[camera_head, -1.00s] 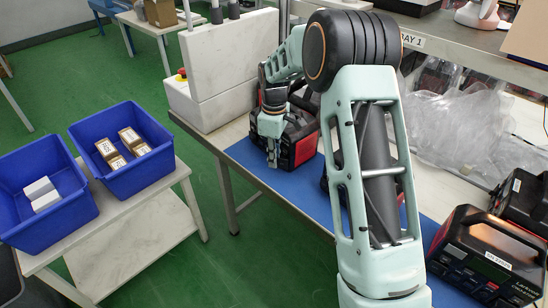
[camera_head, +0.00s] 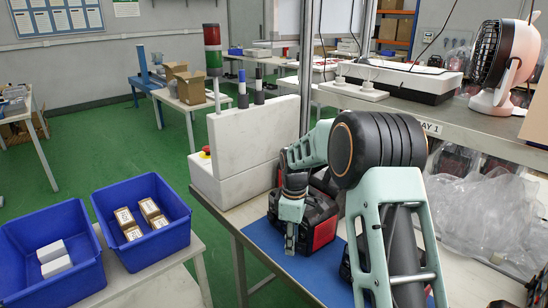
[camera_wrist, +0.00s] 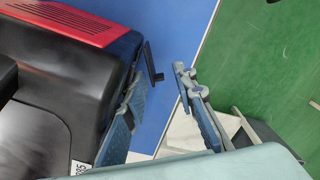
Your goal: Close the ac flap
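The black power station with red side panels (camera_head: 320,222) stands on the blue mat (camera_head: 268,240), partly hidden by my arm. In the wrist view, its black body and red vented panel (camera_wrist: 72,20) fill the left side. A thin black piece, apparently the AC flap (camera_wrist: 151,64), sticks out from its edge near my fingertips. My gripper (camera_wrist: 161,76) is open, with its left finger close beside the body and its right finger over the mat and floor. In the head view, my gripper (camera_head: 290,243) points down at the unit's left side. Contact with the flap cannot be told.
A white block-shaped housing (camera_head: 250,145) with a signal tower stands behind the unit. Blue bins (camera_head: 150,190) with small boxes sit on a side table at left. Clear plastic bags (camera_head: 485,215) lie under the shelf at right. Green floor is open at left.

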